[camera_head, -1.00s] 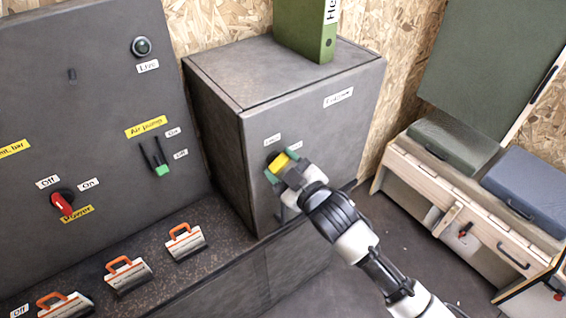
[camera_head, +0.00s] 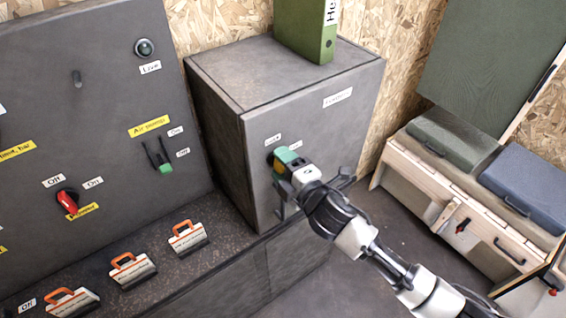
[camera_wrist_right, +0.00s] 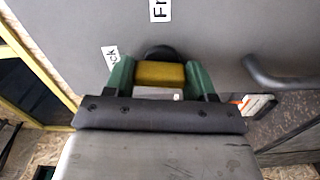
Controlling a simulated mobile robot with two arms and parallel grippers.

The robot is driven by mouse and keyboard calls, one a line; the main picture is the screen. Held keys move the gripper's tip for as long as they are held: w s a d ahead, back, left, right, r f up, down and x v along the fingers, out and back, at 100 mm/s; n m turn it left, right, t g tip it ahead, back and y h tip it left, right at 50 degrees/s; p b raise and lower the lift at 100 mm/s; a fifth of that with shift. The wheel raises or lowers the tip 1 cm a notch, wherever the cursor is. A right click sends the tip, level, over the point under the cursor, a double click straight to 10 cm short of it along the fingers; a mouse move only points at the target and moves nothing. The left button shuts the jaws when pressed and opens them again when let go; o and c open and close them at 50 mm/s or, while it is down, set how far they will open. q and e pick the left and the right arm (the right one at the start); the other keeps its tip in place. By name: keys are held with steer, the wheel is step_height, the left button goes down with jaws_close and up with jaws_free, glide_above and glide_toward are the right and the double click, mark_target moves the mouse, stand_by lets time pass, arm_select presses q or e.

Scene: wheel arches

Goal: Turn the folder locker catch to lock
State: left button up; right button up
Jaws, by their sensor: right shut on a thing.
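The folder locker (camera_head: 310,115) is a dark grey metal box with a green binder on top. Its catch, a yellow knob on a dark round base, is on the front door. In the right wrist view the yellow catch (camera_wrist_right: 160,73) lies between the two green fingers of my right gripper (camera_wrist_right: 161,80), which is shut on it. In the head view my right gripper (camera_head: 284,160) is at the door and hides most of the catch. A small label above the catch seems to read "Lock". My left gripper is not in view.
A grey door handle (camera_wrist_right: 285,80) sits beside the catch. The green binder (camera_head: 305,30) stands on the locker. A switch panel (camera_head: 85,110) is on the left, with several orange-handled items below it. A wooden bench (camera_head: 450,200) with cases stands on the right.

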steer(key=shift+n, duration=0.6)
steer(key=o, duration=0.9)
steer(key=shift+s, duration=0.1)
steer(key=b+v, duration=0.2)
steer(key=v, duration=0.8)
steer(key=shift+s+d, duration=0.2)
steer(key=shift+s, duration=0.05)
